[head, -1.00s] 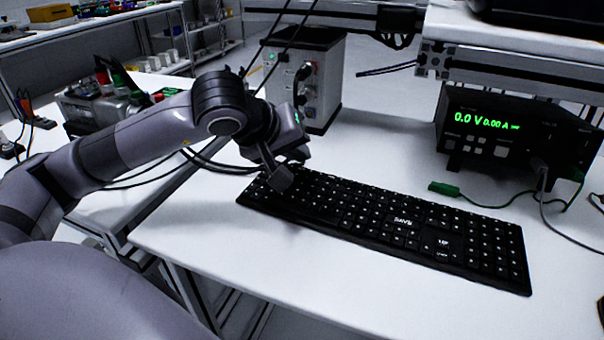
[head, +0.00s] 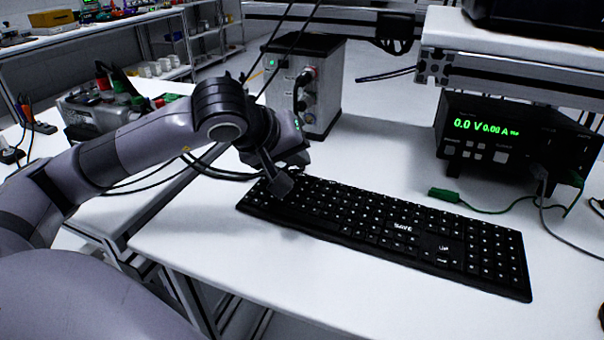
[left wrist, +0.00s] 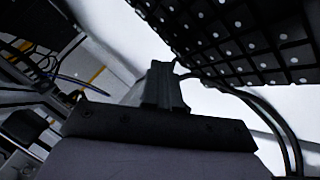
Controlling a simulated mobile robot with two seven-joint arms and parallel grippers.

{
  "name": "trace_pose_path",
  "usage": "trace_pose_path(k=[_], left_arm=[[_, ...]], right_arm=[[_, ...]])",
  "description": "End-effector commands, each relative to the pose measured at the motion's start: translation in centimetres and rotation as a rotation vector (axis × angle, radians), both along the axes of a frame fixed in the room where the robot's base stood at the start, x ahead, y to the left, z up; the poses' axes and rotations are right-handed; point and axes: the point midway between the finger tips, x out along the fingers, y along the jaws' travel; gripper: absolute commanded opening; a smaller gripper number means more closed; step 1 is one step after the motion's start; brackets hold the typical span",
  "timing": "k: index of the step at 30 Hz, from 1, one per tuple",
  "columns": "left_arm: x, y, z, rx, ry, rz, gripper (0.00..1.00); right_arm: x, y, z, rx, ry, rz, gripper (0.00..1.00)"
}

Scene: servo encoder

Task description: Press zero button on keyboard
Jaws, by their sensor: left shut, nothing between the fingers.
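The black keyboard (head: 385,228) lies on the white table, running from the middle to the lower right in the head view. Two of its larger keys read SAVE and UP. Part of it also shows at the top right of the left wrist view (left wrist: 245,35). My left gripper (head: 282,186) is shut and empty, over the keyboard's left end. Its fingers (left wrist: 163,85) point toward the keyboard in the left wrist view. I cannot tell whether the fingertips touch a key. The zero key's label is too small to read. My right gripper is not in view.
A black power supply (head: 510,140) with green digits stands behind the keyboard at right. A green lead (head: 445,194) lies close behind the keyboard. A metal box (head: 305,85) with cables stands behind my left arm. The table in front of the keyboard is clear.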

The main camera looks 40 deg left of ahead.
Motion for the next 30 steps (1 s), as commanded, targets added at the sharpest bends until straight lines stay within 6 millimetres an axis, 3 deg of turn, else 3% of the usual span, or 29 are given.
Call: trace_pose_path(k=[30], left_arm=[[0.01, 0.00, -0.58, 0.000, 0.000, 0.000, 0.00]], right_arm=[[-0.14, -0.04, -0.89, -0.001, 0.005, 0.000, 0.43]])
